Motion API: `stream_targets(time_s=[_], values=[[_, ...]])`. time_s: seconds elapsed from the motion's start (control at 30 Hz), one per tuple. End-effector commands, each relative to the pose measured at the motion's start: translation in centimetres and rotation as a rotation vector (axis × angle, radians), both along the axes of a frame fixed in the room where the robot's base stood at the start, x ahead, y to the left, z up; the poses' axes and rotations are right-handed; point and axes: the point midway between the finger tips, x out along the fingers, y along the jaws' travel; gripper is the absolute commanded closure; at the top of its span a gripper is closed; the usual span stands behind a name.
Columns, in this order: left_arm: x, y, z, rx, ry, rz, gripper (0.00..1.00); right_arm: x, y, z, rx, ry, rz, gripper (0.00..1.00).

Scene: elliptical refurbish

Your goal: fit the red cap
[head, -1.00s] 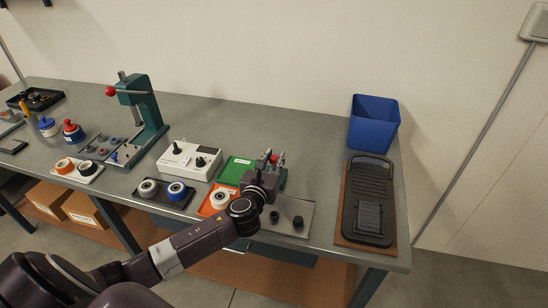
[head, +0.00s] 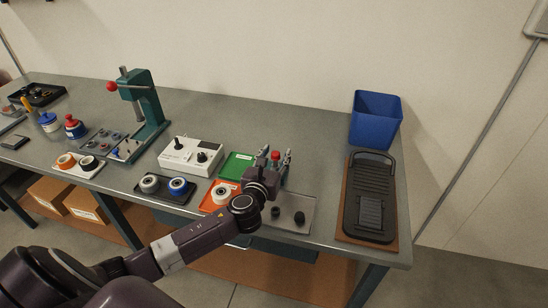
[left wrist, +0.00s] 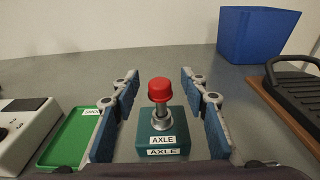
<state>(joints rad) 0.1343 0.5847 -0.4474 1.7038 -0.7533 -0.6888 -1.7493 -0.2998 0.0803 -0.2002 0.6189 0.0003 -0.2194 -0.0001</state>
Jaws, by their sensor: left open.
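The red cap (left wrist: 160,90) sits on top of a metal axle that stands upright on a teal block labelled AXLE (left wrist: 163,139). The red cap also shows in the head view (head: 276,155), between the fingers. My left gripper (head: 275,153) is open around the cap. In the left wrist view its two blue-padded fingers stand to the left and right of the cap, with a gap on both sides. How firmly the cap sits on the axle cannot be told. My right gripper is not in view.
A green tray (left wrist: 74,139) and a white control box (head: 191,156) lie to the left. A blue bin (head: 376,120) and a black tray-like item (head: 370,200) on a brown board are at the right. A grey mat (head: 309,201) with dark knobs lies near the front edge.

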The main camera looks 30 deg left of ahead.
Motion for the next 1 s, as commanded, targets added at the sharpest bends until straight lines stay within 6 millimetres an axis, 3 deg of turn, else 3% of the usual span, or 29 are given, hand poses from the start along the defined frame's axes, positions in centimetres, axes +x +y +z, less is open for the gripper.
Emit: stream_targets(time_s=[0.17,0.6,0.8,1.0], values=[[-1.7,-0.4,0.2,0.0,0.001,-0.002,0.59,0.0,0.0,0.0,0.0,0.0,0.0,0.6],[-10.0,-2.4,1.4,-0.001,0.004,-0.001,0.59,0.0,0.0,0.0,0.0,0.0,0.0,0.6],[-11.4,-2.7,1.7,0.0,0.002,0.0,0.59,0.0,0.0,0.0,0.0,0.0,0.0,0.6],[-11.5,-2.7,1.7,0.0,0.001,0.0,0.59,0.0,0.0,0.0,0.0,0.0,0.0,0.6]])
